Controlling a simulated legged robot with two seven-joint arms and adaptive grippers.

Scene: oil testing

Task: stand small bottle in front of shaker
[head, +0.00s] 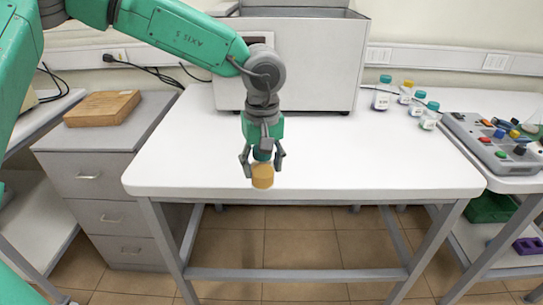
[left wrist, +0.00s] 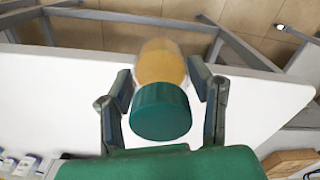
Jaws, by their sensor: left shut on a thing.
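My left gripper (head: 263,155) points down over the front part of the white table and is shut on a small bottle. The small bottle (head: 262,177) has amber contents and hangs roughly upright, cap up, near the table's front edge. In the left wrist view the bottle (left wrist: 160,63) sits between the two fingers, its green cap (left wrist: 160,111) nearest the palm. I cannot tell whether its base touches the table. The shaker, a large light-grey box (head: 308,73), stands at the back of the table, partly hidden by my arm. My right gripper is out of view.
Several small capped bottles (head: 381,99) stand at the table's back right. A grey device with coloured knobs (head: 490,140) is on the right-hand table. A wooden block (head: 102,108) lies on the drawer cabinet (head: 90,185) at left. The white table (head: 400,165) is clear before the shaker.

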